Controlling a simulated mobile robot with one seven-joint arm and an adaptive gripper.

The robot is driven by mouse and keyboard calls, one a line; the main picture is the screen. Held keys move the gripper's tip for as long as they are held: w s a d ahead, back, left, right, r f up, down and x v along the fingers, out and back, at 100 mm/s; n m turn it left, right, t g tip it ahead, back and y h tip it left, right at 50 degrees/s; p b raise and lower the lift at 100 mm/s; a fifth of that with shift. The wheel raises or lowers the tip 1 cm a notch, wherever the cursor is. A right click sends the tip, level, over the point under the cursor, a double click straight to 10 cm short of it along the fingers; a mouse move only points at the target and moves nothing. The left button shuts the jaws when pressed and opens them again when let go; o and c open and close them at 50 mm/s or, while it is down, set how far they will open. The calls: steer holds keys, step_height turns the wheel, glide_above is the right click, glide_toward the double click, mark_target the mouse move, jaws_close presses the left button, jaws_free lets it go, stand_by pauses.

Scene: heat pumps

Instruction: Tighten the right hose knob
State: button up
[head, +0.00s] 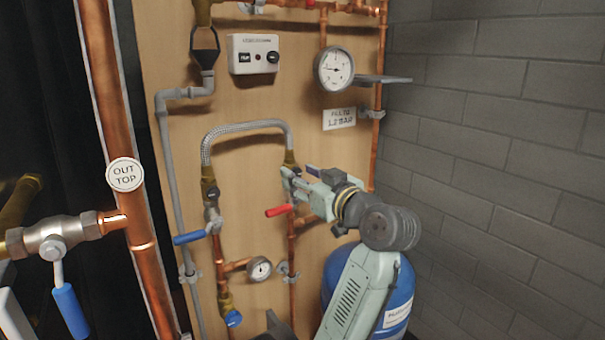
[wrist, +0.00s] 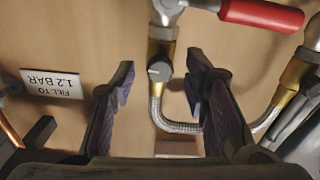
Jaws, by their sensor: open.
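The braided hose (head: 245,128) arches between two brass fittings on the wooden board. In the wrist view, which is upside down, the right hose knob (wrist: 160,71) is a small grey knob on the right brass fitting (wrist: 161,50). My gripper (wrist: 160,75) is open, and the knob appears between its two fingertips, with gaps on both sides. I cannot tell how deep the fingers reach. In the head view my gripper (head: 291,182) is at the right hose end and hides the knob. The right brass fitting (head: 291,158) shows just above it.
A red lever handle (head: 279,210) sits just below my gripper. A blue lever (head: 190,237) is on the left pipe. A pressure gauge (head: 334,69), a shelf bracket (head: 383,79) and the fill label (head: 339,119) are above right. A blue tank (head: 400,290) stands below right.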

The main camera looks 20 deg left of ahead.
steer(key=shift+c, duration=0.6)
jaws_close()
